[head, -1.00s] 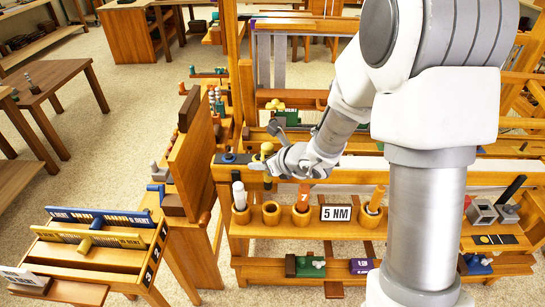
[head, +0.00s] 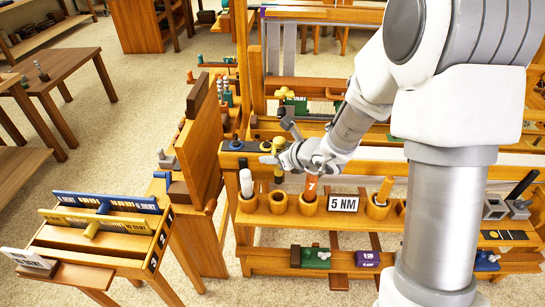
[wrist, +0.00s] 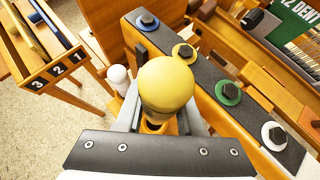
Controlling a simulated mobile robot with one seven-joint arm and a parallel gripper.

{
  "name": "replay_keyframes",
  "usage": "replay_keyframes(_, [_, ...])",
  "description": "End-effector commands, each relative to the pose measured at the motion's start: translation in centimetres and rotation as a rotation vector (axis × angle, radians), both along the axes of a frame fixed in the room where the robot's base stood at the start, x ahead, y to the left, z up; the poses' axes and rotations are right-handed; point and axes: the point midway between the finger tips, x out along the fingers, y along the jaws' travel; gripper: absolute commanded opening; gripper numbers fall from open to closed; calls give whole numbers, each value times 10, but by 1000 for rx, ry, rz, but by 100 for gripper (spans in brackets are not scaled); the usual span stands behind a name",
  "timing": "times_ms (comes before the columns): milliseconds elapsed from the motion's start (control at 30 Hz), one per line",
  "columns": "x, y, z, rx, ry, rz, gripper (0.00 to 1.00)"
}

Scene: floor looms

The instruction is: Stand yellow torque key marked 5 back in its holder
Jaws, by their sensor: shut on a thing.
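The yellow torque key (head: 278,146) is upright in my gripper (head: 279,162). Its round yellow knob (wrist: 166,84) fills the middle of the wrist view and hides most of its shaft. My gripper is shut on the key below the knob. In the head view the key's lower end shows just above an empty wooden cup (head: 278,203), between the cup with a white key and the cup with an orange key marked 7. An orange-wood cup rim (wrist: 152,126) shows partly under the knob in the wrist view. The number 5 on the key is not readable.
The white key (head: 246,182) and the orange key marked 7 (head: 309,188) stand close on either side. A "5 NM" sign (head: 343,204) stands farther right. A dark strip with bolts on coloured washers (wrist: 229,92) runs behind the cups.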

Motion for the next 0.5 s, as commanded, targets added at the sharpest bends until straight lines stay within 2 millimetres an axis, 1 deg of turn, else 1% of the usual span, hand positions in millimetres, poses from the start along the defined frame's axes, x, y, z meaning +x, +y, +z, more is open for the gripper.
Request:
replay_keyframes(33, [0,0,-7,0,0,0,0])
replay_keyframes(500, [0,0,-54,0,0,0,0])
